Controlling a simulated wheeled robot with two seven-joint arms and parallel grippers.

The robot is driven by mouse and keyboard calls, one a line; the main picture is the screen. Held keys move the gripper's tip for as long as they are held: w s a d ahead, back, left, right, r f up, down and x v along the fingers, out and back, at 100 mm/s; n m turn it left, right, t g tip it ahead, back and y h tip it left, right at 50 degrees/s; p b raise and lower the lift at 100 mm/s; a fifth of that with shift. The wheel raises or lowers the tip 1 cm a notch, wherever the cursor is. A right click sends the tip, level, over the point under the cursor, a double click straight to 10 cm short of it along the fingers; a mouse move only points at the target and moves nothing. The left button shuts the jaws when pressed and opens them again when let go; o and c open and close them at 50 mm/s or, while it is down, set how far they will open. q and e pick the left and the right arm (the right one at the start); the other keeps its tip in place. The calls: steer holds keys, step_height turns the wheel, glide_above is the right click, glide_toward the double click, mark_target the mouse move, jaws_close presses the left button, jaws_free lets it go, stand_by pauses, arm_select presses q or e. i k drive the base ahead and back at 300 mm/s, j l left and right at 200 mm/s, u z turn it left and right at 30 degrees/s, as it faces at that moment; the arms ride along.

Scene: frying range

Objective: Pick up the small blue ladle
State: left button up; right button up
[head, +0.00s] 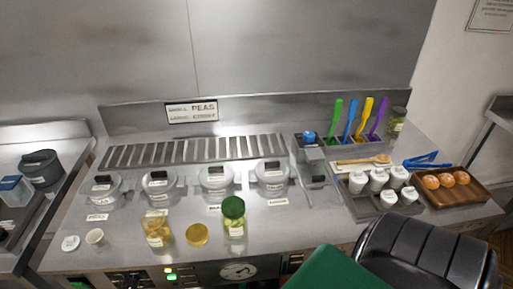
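A blue-handled utensil (351,120) stands upright in a divided metal holder (331,150) at the back right of the counter. It is between a green-handled one (335,120) and a yellow-handled one (366,118), with a purple-handled one (378,118) to the right. The lower ends are hidden in the holder, so I cannot tell which is a ladle. A small round blue item (309,137) sits at the holder's left end. Neither of my grippers is in view.
Lidded containers (217,181) line the counter. Jars (234,228) stand in front. A tray of white shakers (357,182), blue tongs (428,161) and a wooden tray (470,197) are on the right. Black ribbed (425,255) and green (325,270) objects cover the near edge.

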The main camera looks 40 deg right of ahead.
mark_target(354, 103)
steer(key=z, duration=2.15)
steer(key=i+l+u, duration=0.15)
steer(key=u, duration=0.35)
steer(key=i+l+u, duration=0.1)
steer(key=l+u, duration=0.25)
steer(key=u, duration=0.15)
steer(key=l+u, duration=0.3)
steer(key=u, duration=0.2)
steer(key=i, duration=0.05)
